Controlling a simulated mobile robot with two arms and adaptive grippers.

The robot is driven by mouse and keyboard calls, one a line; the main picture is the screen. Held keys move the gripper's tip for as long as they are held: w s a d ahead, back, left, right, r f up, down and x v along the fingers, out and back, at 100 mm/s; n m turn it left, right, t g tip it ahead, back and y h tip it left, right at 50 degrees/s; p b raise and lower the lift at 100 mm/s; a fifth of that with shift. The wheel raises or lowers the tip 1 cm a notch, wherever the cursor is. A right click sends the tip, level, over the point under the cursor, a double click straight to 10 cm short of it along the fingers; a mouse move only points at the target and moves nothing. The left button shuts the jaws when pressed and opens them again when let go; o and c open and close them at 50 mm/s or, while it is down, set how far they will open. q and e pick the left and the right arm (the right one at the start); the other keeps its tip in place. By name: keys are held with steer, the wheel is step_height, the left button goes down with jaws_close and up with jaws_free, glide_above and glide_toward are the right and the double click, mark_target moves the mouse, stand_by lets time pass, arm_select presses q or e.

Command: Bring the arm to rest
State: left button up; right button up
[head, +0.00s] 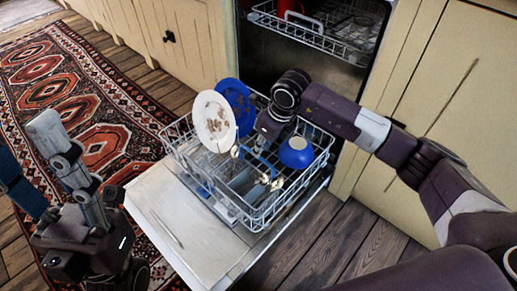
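My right arm reaches in from the right over the pulled-out lower dishwasher rack (256,218). My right gripper (257,168) points down into the rack, its fingertips spread apart with no object seen between them. A white plate with brown stains (212,124) stands in the rack to its left, with a blue plate (236,97) behind it. A blue bowl (296,153) sits tilted in the rack to its right. My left gripper (25,148) is at the left edge, fingers up and wide apart, empty, over the floor and rug.
The dishwasher door (180,225) is folded down below the rack. An upper rack (310,35) holds a red mug (289,7) and other dishes. Cream cabinets (455,75) flank the dishwasher. A patterned rug (75,100) lies on the wooden floor (335,240) at left.

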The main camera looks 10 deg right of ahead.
steer(key=shift+s+d+r, duration=0.1)
steer(key=shift+s+r, duration=0.05)
steer(key=shift+r, duration=0.35)
